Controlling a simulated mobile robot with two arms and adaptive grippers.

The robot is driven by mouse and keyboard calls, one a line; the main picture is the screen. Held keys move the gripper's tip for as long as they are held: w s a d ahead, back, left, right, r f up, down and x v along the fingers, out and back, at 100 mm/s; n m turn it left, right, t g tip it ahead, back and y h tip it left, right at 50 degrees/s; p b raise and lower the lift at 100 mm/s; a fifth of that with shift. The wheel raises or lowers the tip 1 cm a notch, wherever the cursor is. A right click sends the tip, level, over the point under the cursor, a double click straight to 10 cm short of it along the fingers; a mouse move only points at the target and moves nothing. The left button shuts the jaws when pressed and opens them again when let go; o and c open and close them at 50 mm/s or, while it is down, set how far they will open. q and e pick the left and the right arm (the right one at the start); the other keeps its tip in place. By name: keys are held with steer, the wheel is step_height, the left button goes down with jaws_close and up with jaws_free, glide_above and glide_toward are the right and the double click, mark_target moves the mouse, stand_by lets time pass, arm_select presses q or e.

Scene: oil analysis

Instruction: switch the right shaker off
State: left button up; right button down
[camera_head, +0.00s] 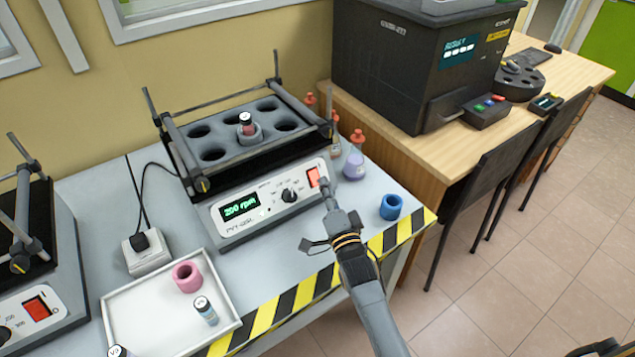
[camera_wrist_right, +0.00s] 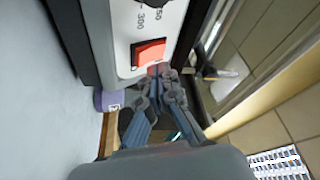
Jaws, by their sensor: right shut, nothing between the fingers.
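The right shaker (camera_head: 228,214) stands on the grey bench, and its green display (camera_head: 240,204) reads 200 rpm. Its red rocker switch (camera_head: 313,176) is at the right end of the front panel, beside the dial (camera_head: 289,195). My right gripper (camera_head: 325,190) is shut and empty, with its fingertips at the switch's lower right. In the right wrist view the red switch (camera_wrist_right: 149,53) shows clearly, and the fingertips (camera_wrist_right: 162,74) overlap its lower corner. I cannot tell whether they touch it. A vial stands in the shaker's rack (camera_head: 208,154). My left gripper is not in view.
The left shaker (camera_head: 70,295) has its own red switch. A white tray (camera_head: 150,320) holds a pink ring (camera_head: 187,276) and vials. A blue ring (camera_head: 391,207) and a purple flask (camera_head: 353,163) stand right of the right shaker. Striped tape (camera_head: 290,300) marks the bench edge.

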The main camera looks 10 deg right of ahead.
steer(key=shift+w+a+f, duration=0.15)
steer(key=shift+w+f, duration=0.1)
steer(key=shift+w, duration=0.05)
steer(key=shift+w+f+b, duration=0.15)
steer(key=shift+w+b, duration=0.1)
steer(key=shift+b, duration=0.1)
stand_by(0.7)
steer(key=shift+s+r+p, duration=0.45)
steer(key=shift+s+p, duration=0.2)
steer(key=shift+p, duration=0.2)
steer(key=s+r+p, duration=0.1)
steer(key=s+d+r+p, duration=0.1)
steer(key=p, duration=0.1)
steer(key=s+r+p, duration=0.1)
steer(key=shift+s+d+p, duration=0.35)
steer(key=shift+s+p, duration=0.05)
steer(key=shift+f, duration=0.1)
